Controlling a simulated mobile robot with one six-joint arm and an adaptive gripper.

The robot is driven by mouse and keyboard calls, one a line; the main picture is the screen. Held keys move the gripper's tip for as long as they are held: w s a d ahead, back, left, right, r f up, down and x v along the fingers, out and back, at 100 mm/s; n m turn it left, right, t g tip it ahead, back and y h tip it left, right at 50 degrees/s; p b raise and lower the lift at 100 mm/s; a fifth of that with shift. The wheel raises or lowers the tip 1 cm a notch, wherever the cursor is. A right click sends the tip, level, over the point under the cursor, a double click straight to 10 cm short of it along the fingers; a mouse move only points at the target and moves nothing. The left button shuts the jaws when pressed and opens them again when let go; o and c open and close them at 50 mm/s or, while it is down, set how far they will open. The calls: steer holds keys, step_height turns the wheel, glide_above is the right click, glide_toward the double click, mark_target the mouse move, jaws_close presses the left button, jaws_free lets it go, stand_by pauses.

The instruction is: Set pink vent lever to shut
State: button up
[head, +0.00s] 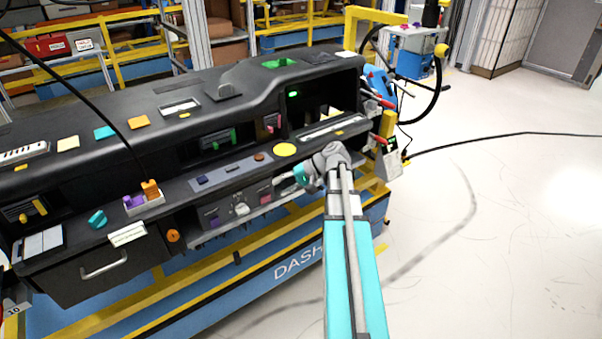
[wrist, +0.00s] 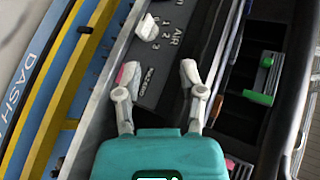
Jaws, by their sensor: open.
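The pink vent lever (head: 271,123) shows in the head view in a dark vent recess in the upper dashboard, right of the green vent lever (head: 232,136). A pink piece, likely the same lever, shows at the bottom edge of the wrist view (wrist: 231,164), partly cut off. My gripper (head: 290,181) is in front of the lower panel, below and apart from the pink lever. In the wrist view its two fingers (wrist: 158,76) are spread with nothing between them, over the panel with the white AIR knob (wrist: 147,27).
The green lever (wrist: 262,92) lies right of my fingers in the wrist view. The shelf (head: 240,165) with a yellow disc (head: 285,150) juts out below the vents. A steering wheel (head: 435,85) stands at the right. The floor (head: 480,220) at right is clear.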

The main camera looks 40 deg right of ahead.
steer(key=s+a+f+n+g+h, duration=0.2)
steer(key=a+f+h, duration=0.1)
steer(key=a, duration=0.5)
steer(key=s+a+f+n+g+h, duration=0.1)
steer(key=s+a+f+n+h, duration=0.1)
steer(key=a, duration=0.5)
steer(key=s+a+f+n+g+h, duration=0.2)
steer(key=s+a+f+h, duration=0.1)
steer(key=a, duration=0.5)
steer(key=shift+s+a+f+n+g+h, duration=0.35)
steer(key=shift+f+h, duration=0.3)
steer(key=shift+h, duration=0.65)
